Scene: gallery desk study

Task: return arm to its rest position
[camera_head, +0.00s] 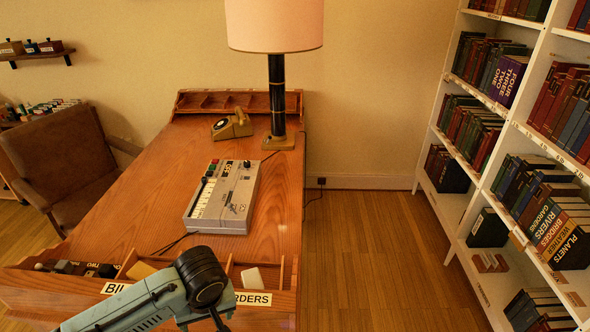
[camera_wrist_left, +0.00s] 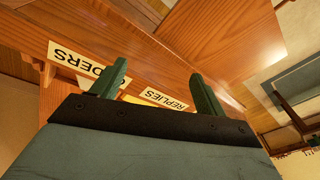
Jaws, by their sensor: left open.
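My left arm (camera_head: 203,280) reaches in from the bottom left of the head view, over the front of the wooden desk (camera_head: 150,200). Its black joint is in front of the desk's near compartments. My left gripper (camera_wrist_left: 158,70) shows in the left wrist view with its two green fingers apart and nothing between them. Beyond the fingers are a label reading ORDERS (camera_wrist_left: 80,64) and a label reading REPLIES (camera_wrist_left: 163,99) on the wood. I cannot tell how close the fingertips are to it. My right gripper is in neither view.
A brown chair (camera_head: 65,165) stands at the left. A white bookshelf (camera_head: 470,120) stands at the right. The floor (camera_head: 370,250) between desk and bookshelf is clear.

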